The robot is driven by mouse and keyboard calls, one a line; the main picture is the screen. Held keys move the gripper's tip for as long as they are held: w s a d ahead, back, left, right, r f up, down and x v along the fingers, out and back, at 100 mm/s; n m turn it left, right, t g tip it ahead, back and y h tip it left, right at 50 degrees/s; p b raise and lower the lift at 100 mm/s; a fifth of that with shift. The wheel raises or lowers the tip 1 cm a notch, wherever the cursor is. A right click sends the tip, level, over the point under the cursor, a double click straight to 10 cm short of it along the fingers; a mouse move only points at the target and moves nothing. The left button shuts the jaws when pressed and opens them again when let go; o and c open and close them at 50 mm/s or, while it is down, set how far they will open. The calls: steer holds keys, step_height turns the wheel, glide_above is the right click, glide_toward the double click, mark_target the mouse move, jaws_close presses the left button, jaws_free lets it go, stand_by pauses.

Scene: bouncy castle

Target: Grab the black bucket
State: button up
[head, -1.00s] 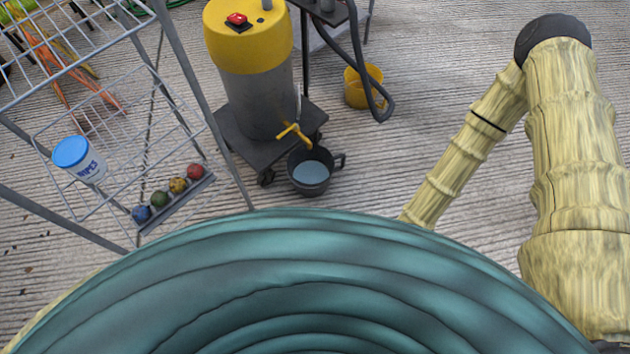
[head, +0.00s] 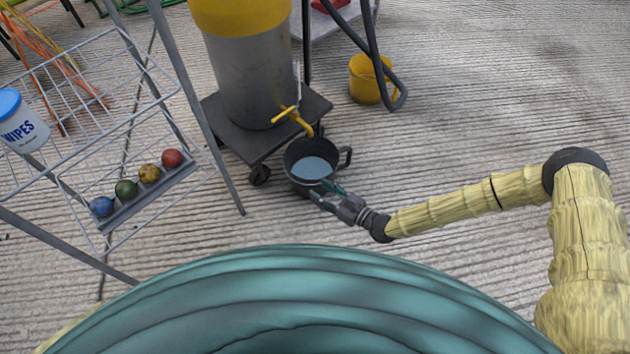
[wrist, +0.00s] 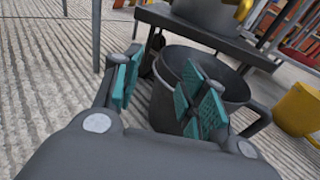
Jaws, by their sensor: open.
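The black bucket (head: 300,151) stands on the floor under a yellow tap, with its handle on the right and a blue-grey surface inside. My gripper (head: 326,190) is open at the bucket's near side, low by its rim. In the wrist view the bucket (wrist: 162,106) is just ahead of my gripper (wrist: 165,90). The left finger with teal pads is outside the bucket's left side. The right finger overlaps the bucket's opening and hides part of it. I cannot tell whether either finger touches the bucket.
A grey drum with a yellow top (head: 255,85) stands on a dark wheeled base (head: 232,137) behind the bucket. A yellow bucket (head: 366,82) and a black hose are farther back. A wire rack (head: 180,90) with coloured balls stands at left. Floor at right is clear.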

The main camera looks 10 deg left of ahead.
mark_target(351, 155)
steer(key=w+d+f+m+t+h+b, duration=0.2)
steer(key=w+d+f+m+t+h, duration=0.15)
steer(key=w+d, duration=0.3)
steer(key=w+d+f+m+t+h+b, duration=0.2)
steer(key=w+d+f+m+t+b, duration=0.15)
steer(key=w+d, duration=0.3)
steer(key=shift+n, duration=0.3)
steer(key=b+x, duration=0.1)
steer(key=x, duration=0.3)
steer(key=b+x, duration=0.2)
steer(key=x, duration=0.1)
steer(key=shift+w+a+r, duration=0.15)
steer(key=shift+w+a, duration=0.05)
steer(key=shift+a, duration=0.25)
steer(key=b+x, duration=0.2)
steer(key=shift+w+a, duration=0.25)
steer(key=shift+w, duration=0.1)
steer(key=shift+w+a+r, duration=0.15)
steer(key=shift+w, duration=0.1)
jaws_close()
